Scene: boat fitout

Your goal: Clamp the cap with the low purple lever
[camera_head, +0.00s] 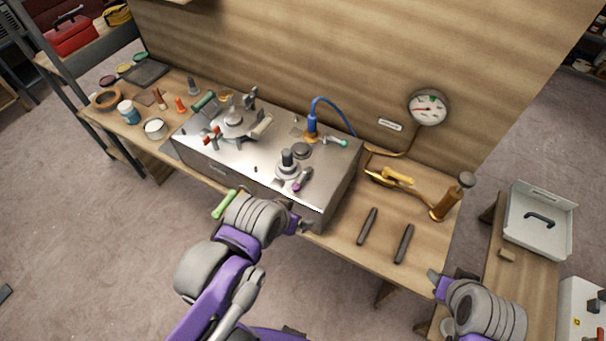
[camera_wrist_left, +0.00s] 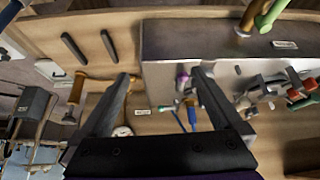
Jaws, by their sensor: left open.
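The low purple lever (camera_head: 303,179) sits on the right front part of the metal box top, beside a round flange with a dark upright cap (camera_head: 288,160). My left gripper (camera_head: 300,226) is in front of the box, below and apart from the lever. The left wrist view shows its fingers (camera_wrist_left: 163,75) spread and empty. My right gripper (camera_head: 437,282) is at the lower right, away from the box; its jaws are unclear.
The metal box (camera_head: 235,172) carries a clamp fitting (camera_head: 235,122) with several levers and a blue fitting with hose (camera_head: 311,125). A green handle (camera_head: 223,204) sticks out in front. Two dark bars (camera_head: 367,226) and a brass pump (camera_head: 447,203) occupy the bench at right.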

